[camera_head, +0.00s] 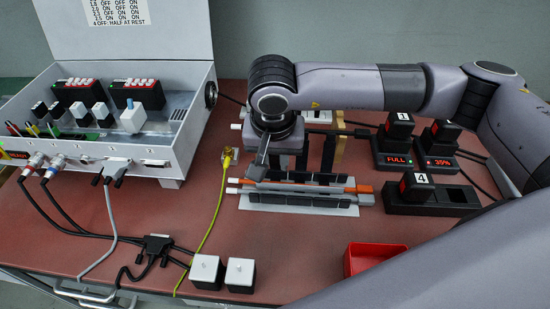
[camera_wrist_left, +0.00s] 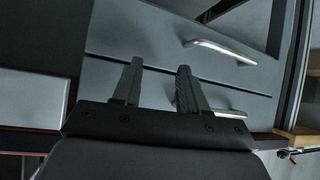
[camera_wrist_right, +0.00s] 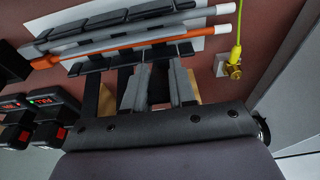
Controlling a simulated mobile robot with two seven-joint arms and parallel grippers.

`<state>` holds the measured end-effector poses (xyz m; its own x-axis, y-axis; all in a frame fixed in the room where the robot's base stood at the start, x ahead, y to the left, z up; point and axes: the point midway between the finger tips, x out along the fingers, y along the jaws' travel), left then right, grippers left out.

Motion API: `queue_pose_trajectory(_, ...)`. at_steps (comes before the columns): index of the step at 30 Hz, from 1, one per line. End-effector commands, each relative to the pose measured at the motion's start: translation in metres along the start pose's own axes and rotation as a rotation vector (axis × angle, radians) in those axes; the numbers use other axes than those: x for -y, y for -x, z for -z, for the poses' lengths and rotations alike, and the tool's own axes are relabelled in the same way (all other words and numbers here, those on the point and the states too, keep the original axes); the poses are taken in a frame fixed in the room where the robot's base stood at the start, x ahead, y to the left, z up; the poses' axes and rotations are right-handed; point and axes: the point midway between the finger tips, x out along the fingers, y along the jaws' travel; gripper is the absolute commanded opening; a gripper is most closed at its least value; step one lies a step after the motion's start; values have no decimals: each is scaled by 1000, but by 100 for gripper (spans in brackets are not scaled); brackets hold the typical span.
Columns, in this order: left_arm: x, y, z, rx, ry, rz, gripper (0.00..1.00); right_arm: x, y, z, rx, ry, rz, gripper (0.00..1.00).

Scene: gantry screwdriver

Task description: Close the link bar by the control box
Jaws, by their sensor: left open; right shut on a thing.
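The open white control box (camera_head: 190,150) stands at the left in the head view. Right of it, a low pale rack (camera_head: 300,208) carries rows of black blocks with a grey rod (camera_head: 290,191) and an orange rod (camera_head: 362,189) along them. I cannot tell for certain which part is the link bar. My right gripper (camera_head: 262,172) reaches down at the back left of this rack. In the right wrist view its fingers (camera_wrist_right: 162,68) stand around a dark piece at the black block row (camera_wrist_right: 130,57); its outline is unclear. My left gripper (camera_wrist_left: 158,75) is open and empty, facing grey drawers.
A yellow cable ends at a brass terminal (camera_head: 228,157) between box and rack. Black posts stand behind the rack. Battery chargers (camera_head: 430,197) are at the right, a red tray (camera_head: 375,257) at the front, and two white-topped blocks (camera_head: 240,272) at the front edge. My right arm spans the back.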

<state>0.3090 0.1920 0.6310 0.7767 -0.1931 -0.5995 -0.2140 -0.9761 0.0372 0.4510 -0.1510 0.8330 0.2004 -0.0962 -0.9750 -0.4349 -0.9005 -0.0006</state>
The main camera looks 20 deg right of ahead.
Motion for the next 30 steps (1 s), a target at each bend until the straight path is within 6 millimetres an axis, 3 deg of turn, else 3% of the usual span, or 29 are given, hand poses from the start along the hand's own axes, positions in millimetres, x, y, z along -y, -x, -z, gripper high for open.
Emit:
queue_pose_trajectory(11,0,0,3,-6,-1,-1,43,0,1,0,-4,0,0,0)
queue_pose_trajectory(12,0,0,2,-5,-1,-1,43,0,1,0,-4,0,-1,35)
queue_pose_trajectory(23,0,-1,0,-1,-1,-1,43,0,4,0,-5,0,0,36)
queue_pose_trajectory(30,0,-1,0,-1,-1,0,43,1,40,1,-7,1,3,36)
